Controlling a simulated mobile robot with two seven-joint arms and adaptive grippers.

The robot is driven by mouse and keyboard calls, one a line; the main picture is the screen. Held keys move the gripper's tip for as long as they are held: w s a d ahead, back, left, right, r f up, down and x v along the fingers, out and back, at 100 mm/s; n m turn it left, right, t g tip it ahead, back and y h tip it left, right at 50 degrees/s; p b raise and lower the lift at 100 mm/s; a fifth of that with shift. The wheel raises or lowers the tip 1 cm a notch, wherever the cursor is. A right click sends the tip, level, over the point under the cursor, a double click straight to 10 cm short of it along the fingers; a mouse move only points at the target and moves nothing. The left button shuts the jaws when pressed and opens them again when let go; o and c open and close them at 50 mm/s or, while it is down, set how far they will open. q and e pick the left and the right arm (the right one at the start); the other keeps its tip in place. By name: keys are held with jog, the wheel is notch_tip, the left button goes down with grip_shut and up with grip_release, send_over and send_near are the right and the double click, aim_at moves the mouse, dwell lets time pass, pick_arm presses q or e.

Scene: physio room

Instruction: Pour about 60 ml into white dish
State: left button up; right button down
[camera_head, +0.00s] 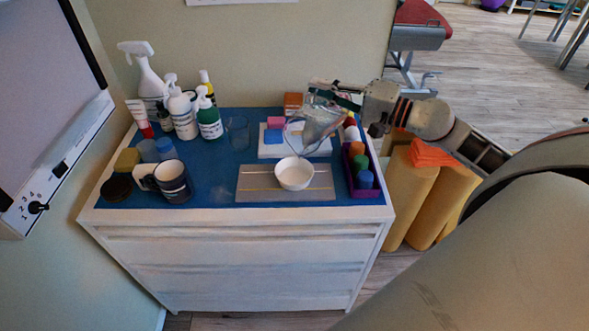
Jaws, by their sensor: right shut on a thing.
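The white dish (294,174) is a small round bowl standing upright on a grey striped board (254,184) on the cabinet top. My right gripper (336,96) is shut on a clear transparent jug (313,125) above and slightly right of the dish. The jug is tilted, its lower end pointing down and left toward the dish. I cannot make out the liquid level or a stream, and the dish's inside looks plain white. My left gripper is not in view.
A purple tray (366,193) with coloured pieces stands right of the board. A white tray (271,149) with blocks is behind the dish. An empty-looking glass (238,133), spray bottle (148,80), pump bottles (181,111) and mugs (172,183) stand left.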

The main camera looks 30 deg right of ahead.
jog(key=shift+a+r, duration=0.1)
jog(key=shift+r, duration=0.25)
jog(key=shift+s+a+n, duration=0.1)
jog(key=shift+n, duration=0.3)
